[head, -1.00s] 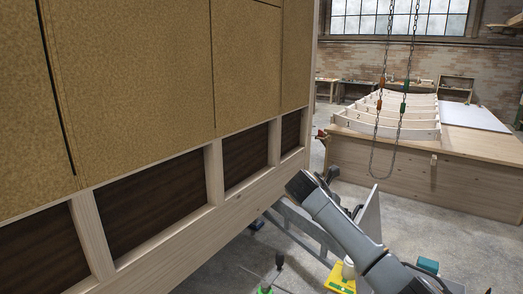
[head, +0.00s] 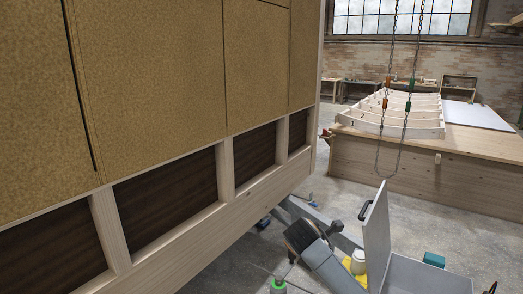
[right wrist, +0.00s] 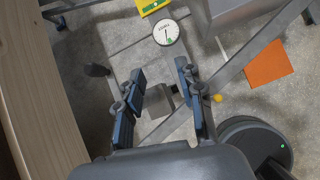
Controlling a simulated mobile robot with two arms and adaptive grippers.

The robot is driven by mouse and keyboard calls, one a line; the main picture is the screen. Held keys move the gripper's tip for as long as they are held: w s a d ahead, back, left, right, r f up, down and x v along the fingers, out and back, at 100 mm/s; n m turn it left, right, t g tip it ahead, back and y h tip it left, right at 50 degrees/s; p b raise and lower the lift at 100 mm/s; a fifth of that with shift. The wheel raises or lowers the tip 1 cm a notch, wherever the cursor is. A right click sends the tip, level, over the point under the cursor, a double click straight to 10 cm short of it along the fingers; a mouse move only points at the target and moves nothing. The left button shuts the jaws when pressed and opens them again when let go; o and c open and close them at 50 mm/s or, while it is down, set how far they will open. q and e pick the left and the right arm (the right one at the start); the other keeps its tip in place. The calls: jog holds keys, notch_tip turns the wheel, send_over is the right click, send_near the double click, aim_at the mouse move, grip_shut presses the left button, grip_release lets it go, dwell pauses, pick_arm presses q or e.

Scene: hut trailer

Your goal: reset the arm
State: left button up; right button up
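My right arm (head: 325,262) shows low in the head view, in front of the trailer's lower edge. Its fingers cannot be made out there. In the right wrist view my right gripper (right wrist: 160,72) has its two blue-padded fingers spread apart, with nothing held between them. Behind the gap are the grey floor and grey metal parts. My left gripper is in neither view.
The hut trailer wall (head: 160,80) with tan panels and a wooden frame (head: 215,235) stands close on the left. A grey box with a raised lid (head: 377,235) is right of my arm. A round dial gauge (right wrist: 166,32) and an orange sheet (right wrist: 268,64) lie below the gripper. A workbench (head: 430,170) is farther back.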

jog(key=s+a+f+m+g+y, duration=0.1)
jog(key=s+a+f+m+y, duration=0.1)
jog(key=s+f+m, duration=0.65)
jog(key=s+a+f+m+y, duration=0.1)
jog(key=s+f+m+y, duration=0.15)
jog(key=s+f, duration=0.65)
jog(key=s+d+r+m, duration=0.2)
jog(key=s+m, duration=0.3)
jog(key=s, duration=0.3)
jog(key=s+d+r+m+g, duration=0.15)
jog(key=s+m, duration=0.25)
jog(key=s, duration=0.4)
jog(key=s+d+r+m+t, duration=0.1)
jog(key=s+d+r+m, duration=0.15)
jog(key=s+m, duration=0.45)
notch_tip(320, 180, down, 29)
jog(key=s+n+g+b, duration=0.2)
jog(key=b, duration=0.1)
pick_arm(q)
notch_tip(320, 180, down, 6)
jog(key=b, duration=0.3)
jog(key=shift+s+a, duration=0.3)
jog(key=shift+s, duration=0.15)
pick_arm(e)
jog(key=s+d+f+g, duration=0.1)
jog(key=s+d+f, duration=0.2)
jog(key=s+f, duration=1.4)
notch_tip(320, 180, down, 3)
jog(key=shift+s+d+f, duration=0.2)
jog(key=shift+s, duration=0.2)
